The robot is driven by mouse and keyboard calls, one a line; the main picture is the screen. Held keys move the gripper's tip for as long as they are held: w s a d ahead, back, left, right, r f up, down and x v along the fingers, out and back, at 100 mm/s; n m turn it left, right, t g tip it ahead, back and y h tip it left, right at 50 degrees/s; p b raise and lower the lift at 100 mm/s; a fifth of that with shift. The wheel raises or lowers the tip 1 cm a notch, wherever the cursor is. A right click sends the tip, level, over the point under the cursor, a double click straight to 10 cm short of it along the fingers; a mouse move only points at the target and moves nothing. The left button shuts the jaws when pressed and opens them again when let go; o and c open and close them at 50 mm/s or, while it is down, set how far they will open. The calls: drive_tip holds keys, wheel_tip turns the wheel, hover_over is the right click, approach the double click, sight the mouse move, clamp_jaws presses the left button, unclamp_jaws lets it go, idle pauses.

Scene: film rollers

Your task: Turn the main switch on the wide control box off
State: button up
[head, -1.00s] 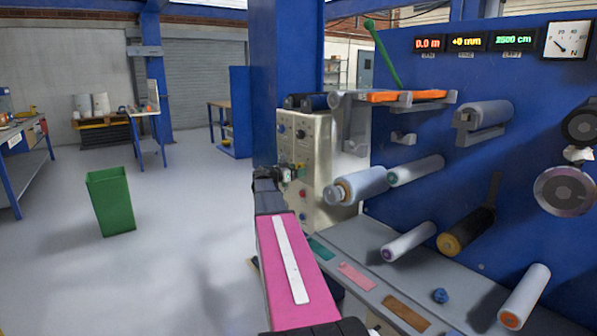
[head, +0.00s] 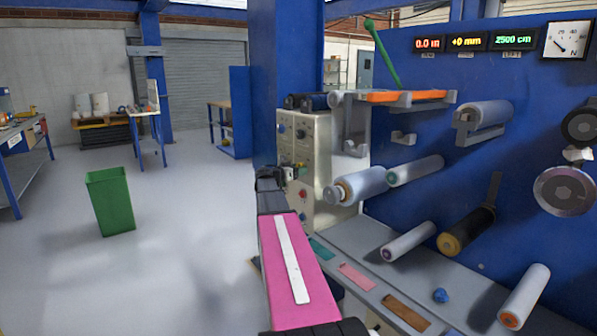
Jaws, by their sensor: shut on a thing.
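The wide control box (head: 322,160) is a cream metal cabinet beside the blue column, with several dark knobs and a red button (head: 302,195) on its front. My gripper (head: 289,173) is at the left part of this front, at the end of my pink arm. It is small and dark in the picture, and its jaws are shut on the main switch. The switch itself is mostly hidden by the jaws and wrist, so I cannot read its position.
Rollers stick out from the blue machine wall (head: 540,120) to the right of the box. A grey ledge (head: 365,262) with coloured strips runs below them. A green bin (head: 110,203) stands on the open floor at left.

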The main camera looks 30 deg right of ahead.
drive_tip(key=n, duration=0.7)
drive_tip(key=shift+s, duration=0.2)
drive_tip(key=n, duration=0.6)
drive_tip(key=shift+r, duration=0.15)
drive_tip(key=shift+n, duration=0.4)
drive_tip(key=o, duration=0.9)
drive_tip(key=shift+o, duration=0.2)
drive_tip(key=a, duration=1)
drive_tip(key=shift+s+a, duration=0.4)
drive_tip(key=shift+s, duration=0.05)
